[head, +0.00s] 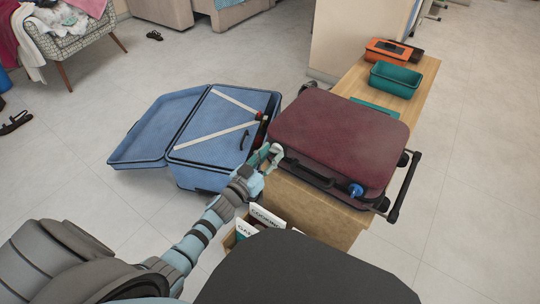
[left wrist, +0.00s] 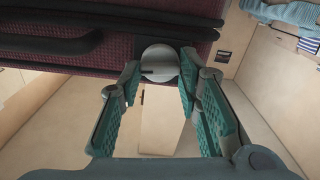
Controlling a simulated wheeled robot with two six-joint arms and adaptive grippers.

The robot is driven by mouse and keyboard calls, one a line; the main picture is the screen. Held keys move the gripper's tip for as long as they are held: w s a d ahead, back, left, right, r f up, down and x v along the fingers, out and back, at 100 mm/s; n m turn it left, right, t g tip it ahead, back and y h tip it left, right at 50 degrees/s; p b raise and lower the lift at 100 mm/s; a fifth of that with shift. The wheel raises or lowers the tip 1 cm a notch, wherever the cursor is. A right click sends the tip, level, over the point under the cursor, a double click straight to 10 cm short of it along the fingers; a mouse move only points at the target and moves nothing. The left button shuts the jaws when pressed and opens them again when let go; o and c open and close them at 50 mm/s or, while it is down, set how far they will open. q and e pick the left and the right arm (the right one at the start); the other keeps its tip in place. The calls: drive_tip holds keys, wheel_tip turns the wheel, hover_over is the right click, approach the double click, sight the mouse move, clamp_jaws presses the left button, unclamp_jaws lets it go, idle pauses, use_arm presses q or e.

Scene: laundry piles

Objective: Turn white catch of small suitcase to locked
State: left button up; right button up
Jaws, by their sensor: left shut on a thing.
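The small maroon suitcase (head: 340,135) lies closed on a wooden bench, its handle side toward me. A blue catch (head: 355,190) sits at the right end of that side. The round white catch (left wrist: 158,62) is on the same side at the left end, between the fingertips of my left gripper (left wrist: 161,75). In the head view my left gripper (head: 270,155) reaches the suitcase's left front corner and largely hides the white catch. It is shut on the catch, one finger on each side. My right gripper is not in view.
An open blue suitcase (head: 205,150) with white straps stands on the floor at left. A teal bin (head: 396,79) and an orange box (head: 388,52) stand on the wooden bench (head: 350,84) behind the maroon suitcase. A box of books (head: 265,218) is in front.

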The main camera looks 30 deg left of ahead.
use_arm(q)
drive_tip(key=shift+m, duration=0.4)
drive_tip(key=shift+m+p, duration=0.3)
drive_tip(key=shift+m, duration=0.1)
drive_tip(key=o, duration=1.1)
drive_tip(key=shift+o, duration=0.2)
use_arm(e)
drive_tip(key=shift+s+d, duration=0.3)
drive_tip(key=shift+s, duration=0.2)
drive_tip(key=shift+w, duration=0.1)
use_arm(q)
drive_tip(key=shift+s, duration=0.2)
drive_tip(key=s+a, duration=0.1)
drive_tip(key=s, duration=1)
drive_tip(key=shift+s+a, duration=0.3)
drive_tip(key=shift+a, duration=0.05)
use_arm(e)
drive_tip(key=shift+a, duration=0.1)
